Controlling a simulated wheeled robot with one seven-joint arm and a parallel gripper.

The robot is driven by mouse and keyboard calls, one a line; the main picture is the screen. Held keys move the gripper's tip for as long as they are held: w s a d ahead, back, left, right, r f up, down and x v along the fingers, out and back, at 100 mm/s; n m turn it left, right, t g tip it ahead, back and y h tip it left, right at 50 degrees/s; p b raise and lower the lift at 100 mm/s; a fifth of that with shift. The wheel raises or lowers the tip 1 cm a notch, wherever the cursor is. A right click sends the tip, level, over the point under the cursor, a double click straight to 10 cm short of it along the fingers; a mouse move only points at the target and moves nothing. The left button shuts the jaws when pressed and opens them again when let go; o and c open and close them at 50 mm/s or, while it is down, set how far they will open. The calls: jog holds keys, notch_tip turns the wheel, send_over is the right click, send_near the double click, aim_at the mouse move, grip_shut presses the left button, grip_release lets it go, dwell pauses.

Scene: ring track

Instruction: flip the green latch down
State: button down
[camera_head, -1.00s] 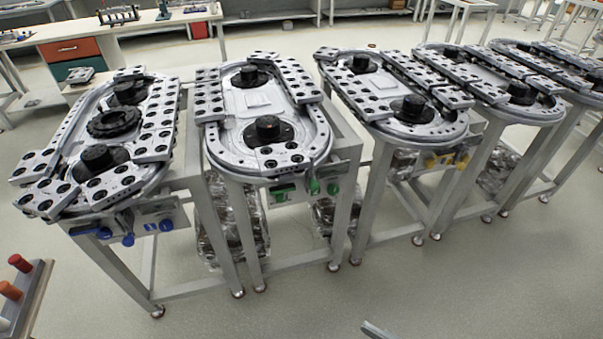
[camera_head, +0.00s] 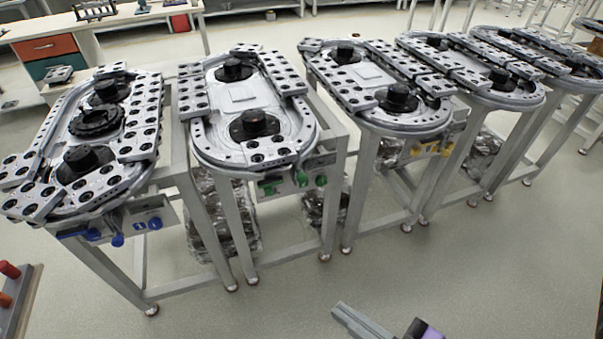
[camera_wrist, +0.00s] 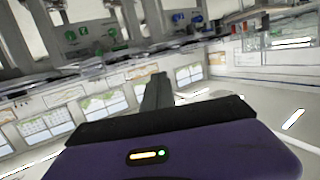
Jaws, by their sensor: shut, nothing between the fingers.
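The green latch and green knobs sit on the front panel (camera_head: 290,182) of the second ring-track table from the left. One green part (camera_head: 268,187) is at the left of the panel, and green knobs (camera_head: 302,178) are to its right. Which part is the latch, and its position, is too small to tell. In the wrist view, green parts (camera_wrist: 112,33) show at the upper left, tilted and blurred. My gripper (camera_head: 340,309) is at the bottom of the head view, well apart from the panel. Its fingers (camera_wrist: 156,92) are shut and empty.
The leftmost table has blue knobs (camera_head: 117,240); the third has yellow ones (camera_head: 430,149). Table legs (camera_head: 237,235) and foil-like bundles (camera_head: 215,215) stand below. A rack with red and orange pegs (camera_head: 22,300) is at lower left. The floor (camera_head: 440,265) before the tables is clear.

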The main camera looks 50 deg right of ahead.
jog(key=w+d+r+m+g+h+p, duration=0.15)
jog(key=w+d+h, duration=0.25)
jog(key=w+d, duration=0.6)
jog(key=w+d+r+m+g+h+p, duration=0.1)
jog(key=w+d+r+m+h+p, duration=0.2)
jog(key=w+d, duration=0.7)
jog(key=shift+n+g, duration=0.55)
jog(key=shift+n, duration=0.3)
jog(key=f, duration=0.3)
jog(key=w+a+f, duration=0.1)
jog(key=f, duration=0.1)
jog(key=shift+f, duration=0.1)
jog(key=shift+w+d, duration=0.1)
jog(key=shift+w, duration=0.05)
jog(key=p, duration=0.2)
send_over(301, 174)
jog(key=s+a, duration=0.2)
jog(key=a, duration=0.1)
notch_tip(301, 174, down, 2)
jog(key=shift+w+a, duration=0.1)
jog(key=shift+w, duration=0.05)
jog(key=f, duration=0.3)
jog(key=shift+d, duration=0.4)
jog(key=shift+d+f, duration=0.1)
jog(key=shift+f, duration=0.55)
